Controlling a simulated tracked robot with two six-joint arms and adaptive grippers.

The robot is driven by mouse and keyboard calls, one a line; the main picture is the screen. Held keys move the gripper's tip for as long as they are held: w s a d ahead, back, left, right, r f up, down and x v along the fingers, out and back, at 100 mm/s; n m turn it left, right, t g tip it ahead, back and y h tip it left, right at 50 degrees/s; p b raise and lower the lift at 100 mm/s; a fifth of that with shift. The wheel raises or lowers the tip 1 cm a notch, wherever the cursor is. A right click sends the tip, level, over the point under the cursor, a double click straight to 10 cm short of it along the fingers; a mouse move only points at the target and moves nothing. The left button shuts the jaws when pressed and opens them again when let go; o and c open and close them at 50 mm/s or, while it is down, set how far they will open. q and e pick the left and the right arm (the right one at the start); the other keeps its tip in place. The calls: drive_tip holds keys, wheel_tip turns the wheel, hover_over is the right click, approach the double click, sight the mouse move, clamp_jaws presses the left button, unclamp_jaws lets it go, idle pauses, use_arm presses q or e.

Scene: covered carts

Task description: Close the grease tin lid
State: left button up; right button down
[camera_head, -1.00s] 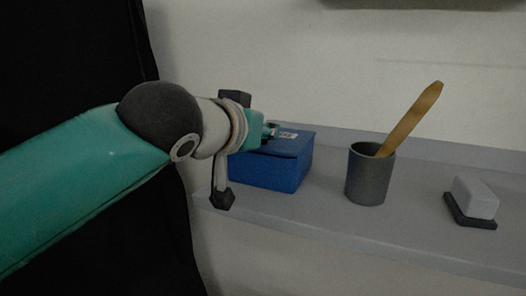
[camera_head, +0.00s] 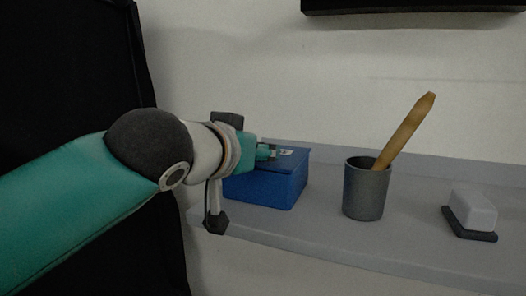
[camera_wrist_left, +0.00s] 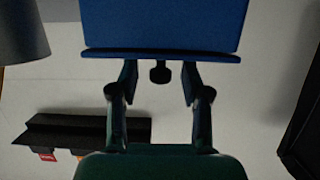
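The grease tin is a blue box (camera_head: 262,187) at the left end of the grey shelf in the head view. Its lid (camera_head: 287,147) lies flat or nearly flat on top, with a small pale label; whether it is fully shut I cannot tell. My left gripper (camera_head: 268,152) is at the left side of the lid, at lid height. My right gripper is out of view.
A grey cup (camera_head: 367,195) holding a wooden stick (camera_head: 408,130) stands right of the tin. A light block on a dark base (camera_head: 472,212) is farther right. The shelf (camera_head: 330,236) has a low back ledge against the wall. A dark panel (camera_head: 410,6) hangs above.

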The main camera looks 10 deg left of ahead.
use_arm(q)
drive_tip(key=shift+r, duration=0.1)
drive_tip(key=shift+s+a+r, duration=0.1)
drive_tip(key=shift+s, duration=0.2)
drive_tip(key=v, duration=1.1)
drive_tip(key=shift+s, duration=0.15)
